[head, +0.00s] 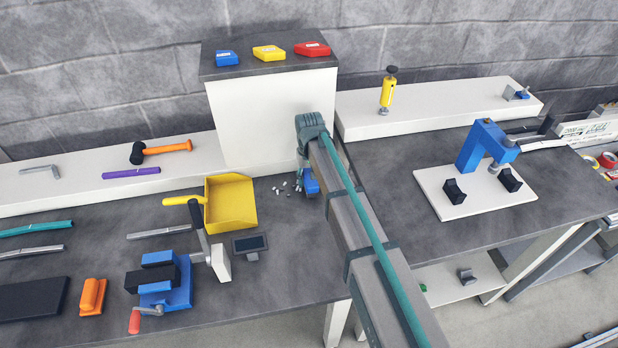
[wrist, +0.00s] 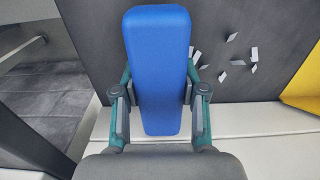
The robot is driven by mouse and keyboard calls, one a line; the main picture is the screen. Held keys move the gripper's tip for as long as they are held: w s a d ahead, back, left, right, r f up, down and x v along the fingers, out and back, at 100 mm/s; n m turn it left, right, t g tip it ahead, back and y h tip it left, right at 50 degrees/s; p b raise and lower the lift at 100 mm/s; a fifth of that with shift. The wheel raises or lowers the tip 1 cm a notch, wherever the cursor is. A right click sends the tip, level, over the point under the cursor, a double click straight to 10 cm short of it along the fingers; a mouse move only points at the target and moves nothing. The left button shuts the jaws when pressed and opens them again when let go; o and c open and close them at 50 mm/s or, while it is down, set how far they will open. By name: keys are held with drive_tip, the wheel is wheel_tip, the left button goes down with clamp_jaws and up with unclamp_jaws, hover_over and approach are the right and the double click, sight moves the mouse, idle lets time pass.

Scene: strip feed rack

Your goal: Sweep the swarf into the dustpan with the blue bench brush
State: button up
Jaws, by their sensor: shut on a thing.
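The blue bench brush (head: 311,182) is in my gripper, over the bench near its right edge; it also shows large in the wrist view (wrist: 160,60). My gripper (wrist: 160,100) is shut on it, one finger on each side. The bristles are hidden, so I cannot tell whether they touch the bench. The swarf (head: 282,191) is a few loose pale and dark bits just left of the brush; in the wrist view it lies to the right (wrist: 235,62). The yellow dustpan (head: 232,204) lies left of the swarf, and its edge shows in the wrist view (wrist: 304,88).
A small dark display (head: 250,243) and a blue vise (head: 165,285) stand in front of the dustpan. A white block with a dark top (head: 270,120) rises behind the swarf.

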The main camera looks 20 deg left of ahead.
sight(248, 196)
drive_tip(key=shift+f, duration=0.6)
idle(0.4)
drive_tip(key=shift+s+a+r, duration=0.1)
drive_tip(key=shift+s+a, duration=0.45)
drive_tip(key=shift+a, duration=0.35)
drive_tip(key=shift+s+a, duration=0.5)
drive_tip(key=shift+a, duration=0.35)
drive_tip(key=shift+s+a, duration=0.9)
drive_tip(key=shift+a, duration=0.55)
drive_tip(key=shift+s+a, duration=0.85)
drive_tip(key=shift+a, duration=0.6)
drive_tip(key=shift+s+a, duration=0.9)
drive_tip(key=shift+a, duration=0.55)
drive_tip(key=shift+s+a, duration=0.55)
drive_tip(key=shift+a, duration=0.35)
drive_tip(key=shift+s+a, duration=0.5)
drive_tip(key=shift+a, duration=0.35)
drive_tip(key=shift+r, duration=0.15)
drive_tip(key=shift+r, duration=0.2)
drive_tip(key=shift+a, duration=0.15)
drive_tip(key=shift+s+a, duration=0.6)
drive_tip(key=shift+a, duration=0.25)
